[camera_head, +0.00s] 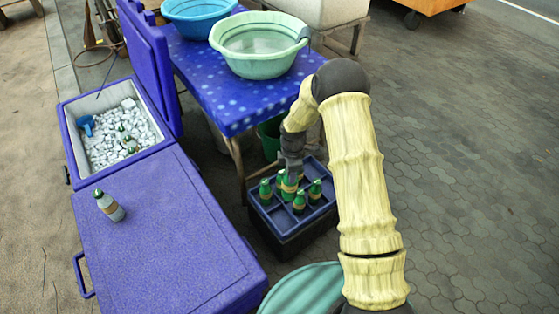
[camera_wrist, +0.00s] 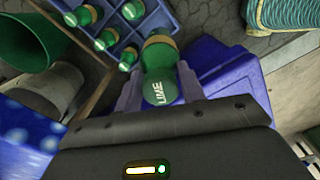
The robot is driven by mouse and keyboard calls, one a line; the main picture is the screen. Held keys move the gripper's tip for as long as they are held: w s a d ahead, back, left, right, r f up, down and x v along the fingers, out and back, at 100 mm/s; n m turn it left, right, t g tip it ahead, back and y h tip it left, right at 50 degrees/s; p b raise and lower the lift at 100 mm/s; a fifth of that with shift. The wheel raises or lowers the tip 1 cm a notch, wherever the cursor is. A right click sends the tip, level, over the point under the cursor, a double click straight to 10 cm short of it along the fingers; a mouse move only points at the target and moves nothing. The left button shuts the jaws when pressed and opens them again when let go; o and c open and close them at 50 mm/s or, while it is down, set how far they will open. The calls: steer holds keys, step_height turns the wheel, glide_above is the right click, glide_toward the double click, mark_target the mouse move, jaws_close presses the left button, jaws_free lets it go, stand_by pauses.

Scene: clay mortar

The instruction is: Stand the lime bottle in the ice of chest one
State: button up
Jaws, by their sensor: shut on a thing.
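My gripper (camera_wrist: 160,92) is shut on the lime bottle (camera_wrist: 158,58), a green bottle whose cap reads LIME in the wrist view. In the head view my gripper (camera_head: 290,166) is over the dark blue bottle crate (camera_head: 262,222), with the lime bottle (camera_head: 288,190) upright below it. I cannot tell whether its base is clear of the crate. Several other green bottles stand in the crate compartments. An open blue chest (camera_head: 68,130) at the left holds white ice (camera_head: 105,148), with green-topped bottles and a blue scoop (camera_head: 86,124) in it. No chest number is readable.
The open chest's raised lid (camera_head: 150,60) stands beside a blue table (camera_head: 200,75) with basins.

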steer(key=s+d+r+m+p, duration=0.2)
steer(key=r+m+p, duration=0.4)
steer(key=r+p, duration=0.3)
steer(key=s+d+r+m+p, duration=0.3)
steer(key=d+r+m+p, duration=0.1)
steer(key=r+m+p, duration=0.3)
steer(key=s+d+r+m+p, duration=0.2)
steer(key=r+m+p, duration=0.4)
steer(key=r+p, duration=0.5)
steer(key=shift+s+d+r+p, duration=0.3)
steer(key=shift+s+d, duration=0.1)
steer(key=shift+d, duration=0.3)
